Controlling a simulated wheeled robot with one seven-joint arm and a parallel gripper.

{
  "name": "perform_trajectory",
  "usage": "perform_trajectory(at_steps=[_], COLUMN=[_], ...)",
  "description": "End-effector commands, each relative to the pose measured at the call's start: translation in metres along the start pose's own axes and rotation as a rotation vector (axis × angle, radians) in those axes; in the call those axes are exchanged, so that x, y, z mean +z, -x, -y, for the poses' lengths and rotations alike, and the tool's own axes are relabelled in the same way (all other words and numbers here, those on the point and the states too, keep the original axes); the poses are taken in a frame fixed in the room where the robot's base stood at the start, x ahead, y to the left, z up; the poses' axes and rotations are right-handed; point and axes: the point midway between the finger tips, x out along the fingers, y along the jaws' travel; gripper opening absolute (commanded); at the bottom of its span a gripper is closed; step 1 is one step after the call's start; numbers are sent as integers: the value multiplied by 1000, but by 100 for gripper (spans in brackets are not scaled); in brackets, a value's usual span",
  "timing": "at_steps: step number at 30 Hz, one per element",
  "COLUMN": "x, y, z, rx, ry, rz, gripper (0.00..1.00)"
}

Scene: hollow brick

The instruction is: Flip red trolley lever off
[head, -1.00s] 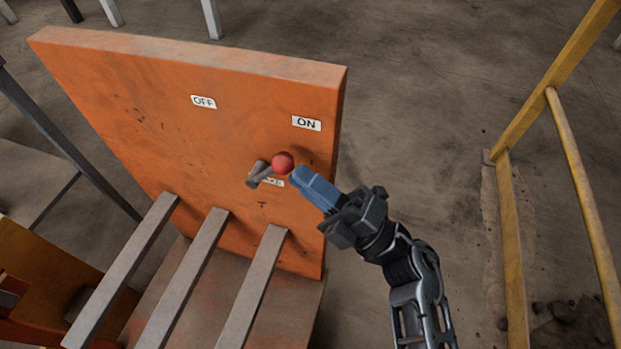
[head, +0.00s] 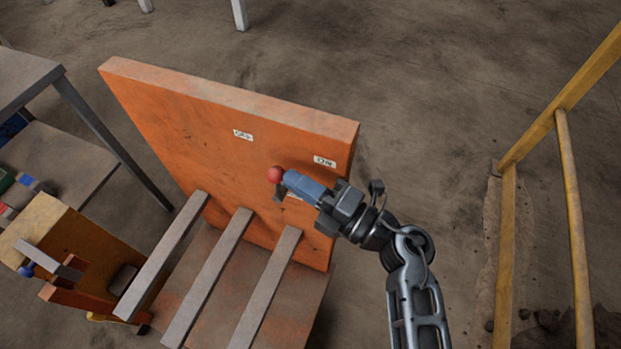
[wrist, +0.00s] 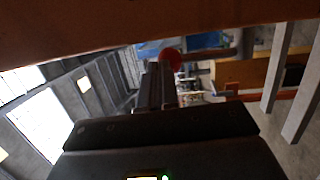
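The red-knobbed lever (head: 275,174) stands on the orange upright panel of the trolley (head: 200,128). Its knob is slightly left of the short grey stem, between the OFF label (head: 243,135) at upper left and the ON label (head: 325,161) at right. My gripper (head: 289,179) has its blue fingers together, with the tips right beside the knob on its right, seemingly touching it. The fingers partly hide the stem and a small label. In the wrist view, the knob (wrist: 171,59) shows just beyond the shut fingertips (wrist: 155,70), not between them.
Grey slats (head: 207,280) cross the trolley bed below the panel. A yellow railing (head: 575,230) stands at the right. A grey table (head: 25,80) and a yellow-orange cart (head: 75,245) are at the left. Floor right of the panel is clear.

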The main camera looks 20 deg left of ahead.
Motion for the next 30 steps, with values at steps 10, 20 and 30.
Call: perform_trajectory(at_steps=[10, 20, 30], x=[-4, -5, -6], y=[-22, -29, -29], z=[-7, -7, -7], rx=[1, 1, 1], ry=[-1, -1, -1], rz=[1, 1, 1], gripper=[0, 0, 0])
